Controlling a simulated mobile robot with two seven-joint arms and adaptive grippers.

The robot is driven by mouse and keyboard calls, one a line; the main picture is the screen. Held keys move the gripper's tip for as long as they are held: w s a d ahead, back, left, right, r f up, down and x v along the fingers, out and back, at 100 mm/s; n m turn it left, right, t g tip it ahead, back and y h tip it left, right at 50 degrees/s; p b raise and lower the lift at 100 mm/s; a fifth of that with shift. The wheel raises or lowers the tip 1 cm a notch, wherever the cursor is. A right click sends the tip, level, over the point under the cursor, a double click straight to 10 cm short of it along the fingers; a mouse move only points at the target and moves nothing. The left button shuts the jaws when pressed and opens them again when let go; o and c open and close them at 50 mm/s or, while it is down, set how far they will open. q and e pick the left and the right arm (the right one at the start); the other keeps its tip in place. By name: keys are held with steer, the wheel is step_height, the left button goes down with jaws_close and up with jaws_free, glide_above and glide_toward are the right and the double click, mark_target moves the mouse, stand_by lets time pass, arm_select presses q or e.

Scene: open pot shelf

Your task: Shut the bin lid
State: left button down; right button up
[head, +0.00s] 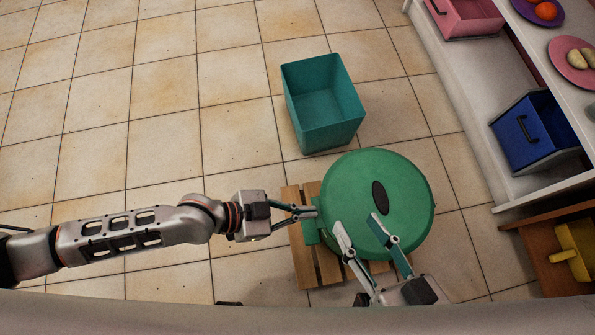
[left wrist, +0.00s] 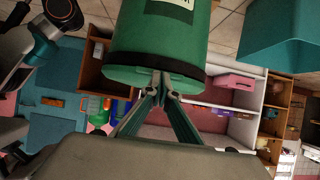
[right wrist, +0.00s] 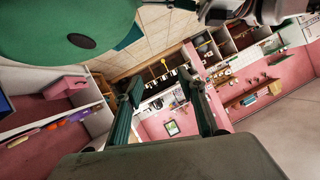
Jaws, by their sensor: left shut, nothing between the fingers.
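The green round bin stands on a wooden slatted stand, and its lid (head: 350,185) with a dark oval spot faces up in the head view. The lid appears to lie over the top; I cannot tell whether a gap is left under it. The bin's side (left wrist: 155,45) with a dark band fills the top of the left wrist view. My left gripper (head: 315,212) is shut and empty at the bin's left edge, beside a green tab (head: 311,232); contact is unclear. My right gripper (head: 357,220) is open and empty above the lid's near part. The lid (right wrist: 60,30) also shows in the right wrist view.
An open teal box (head: 322,105) stands on the tiled floor behind the bin. A white shelf (head: 470,95) with a blue drawer bin (head: 535,125) and plates is at the right. A wooden unit with a yellow object (head: 573,250) is at the lower right. The floor at left is clear.

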arm_select(q)
step_height(320, 180, down, 2)
steer(key=shift+f, duration=0.1)
stand_by(0.4)
